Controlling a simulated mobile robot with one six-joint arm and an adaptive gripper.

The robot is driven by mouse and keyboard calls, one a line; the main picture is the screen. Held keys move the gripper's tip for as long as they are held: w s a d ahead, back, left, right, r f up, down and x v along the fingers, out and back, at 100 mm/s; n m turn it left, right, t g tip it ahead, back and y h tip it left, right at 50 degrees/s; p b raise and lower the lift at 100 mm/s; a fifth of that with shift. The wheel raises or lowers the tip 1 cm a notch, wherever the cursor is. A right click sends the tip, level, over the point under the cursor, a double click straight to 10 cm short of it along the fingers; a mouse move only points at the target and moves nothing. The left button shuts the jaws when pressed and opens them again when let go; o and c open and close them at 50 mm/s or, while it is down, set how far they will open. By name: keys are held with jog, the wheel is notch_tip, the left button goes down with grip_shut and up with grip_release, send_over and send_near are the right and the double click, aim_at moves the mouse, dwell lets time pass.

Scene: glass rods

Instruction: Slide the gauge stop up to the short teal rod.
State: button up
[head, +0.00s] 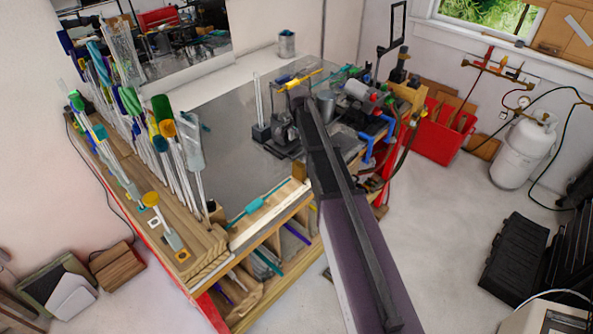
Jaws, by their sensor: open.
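A short teal rod (253,207) with a thicker middle lies along the bench's front edge, beside a pale strip (270,219). A small brown block (299,171) stands near the right end of that strip; it may be the gauge stop, but I cannot tell for certain. My arm reaches in from the bottom right. My gripper (284,137) is dark and appears over the middle of the bench, back from the brown block. It is open and looks empty. Its fingertips are small and hard to separate from the dark gear around them.
Upright coloured rods (160,135) crowd the wooden rack at the left. A grey canister (327,106), a torch and hoses fill the bench's right side. A yellow rod (297,79) lies behind my gripper. The grey bench top (228,150) is clear left of centre.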

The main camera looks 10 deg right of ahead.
aim_at(299, 164)
jog(key=shift+f+b, duration=6.25)
jog(key=shift+f, duration=0.25)
